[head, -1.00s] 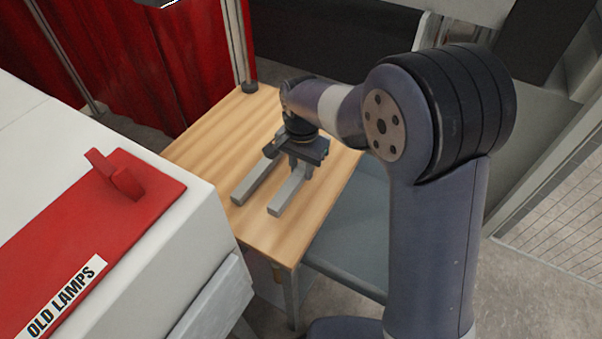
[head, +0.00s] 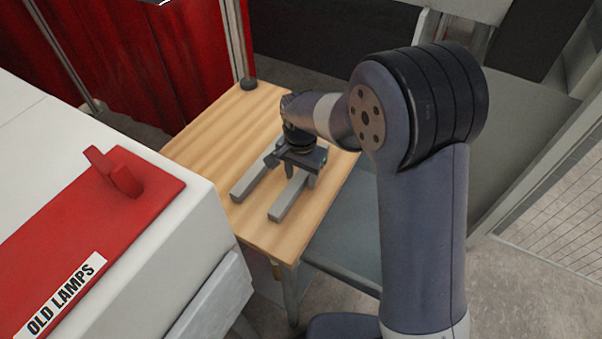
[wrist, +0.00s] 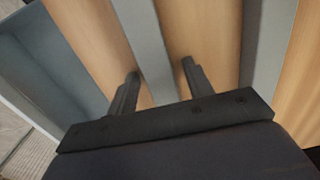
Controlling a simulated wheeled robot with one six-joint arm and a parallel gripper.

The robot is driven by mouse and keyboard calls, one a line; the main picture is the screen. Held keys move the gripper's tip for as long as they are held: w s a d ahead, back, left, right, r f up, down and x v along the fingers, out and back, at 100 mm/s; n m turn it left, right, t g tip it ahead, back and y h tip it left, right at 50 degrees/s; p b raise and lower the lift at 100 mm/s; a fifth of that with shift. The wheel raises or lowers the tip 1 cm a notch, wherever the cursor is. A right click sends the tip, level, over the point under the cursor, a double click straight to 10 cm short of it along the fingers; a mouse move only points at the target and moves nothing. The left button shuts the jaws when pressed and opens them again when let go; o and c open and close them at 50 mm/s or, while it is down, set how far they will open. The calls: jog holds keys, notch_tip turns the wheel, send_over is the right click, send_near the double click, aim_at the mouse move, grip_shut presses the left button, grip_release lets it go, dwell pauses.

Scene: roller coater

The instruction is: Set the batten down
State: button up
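Two long grey battens lie side by side on the wooden tabletop (head: 200,150), a left batten (head: 250,184) and a right batten (head: 287,199). My gripper (head: 301,175) is over the far part of the right batten, pointing down. In the wrist view, the right batten (wrist: 150,45) runs between the two fingers of my gripper (wrist: 160,78). Wood shows between the batten and the right finger, and the left finger is close to its edge. The fingers are open. The left batten (wrist: 268,45) lies apart, to the right in this view.
A white cabinet (head: 190,235) with a red panel (head: 60,235) labelled "OLD LAMPS" stands at the left, close to the table. A metal post (head: 240,45) rises at the table's back corner, beside a red curtain (head: 110,70). The table's left part is bare.

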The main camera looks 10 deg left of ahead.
aim_at(301, 175)
notch_tip(301, 175, up, 12)
jog(key=shift+r, duration=0.2)
dwell(0.4)
jog(key=shift+o, duration=0.5)
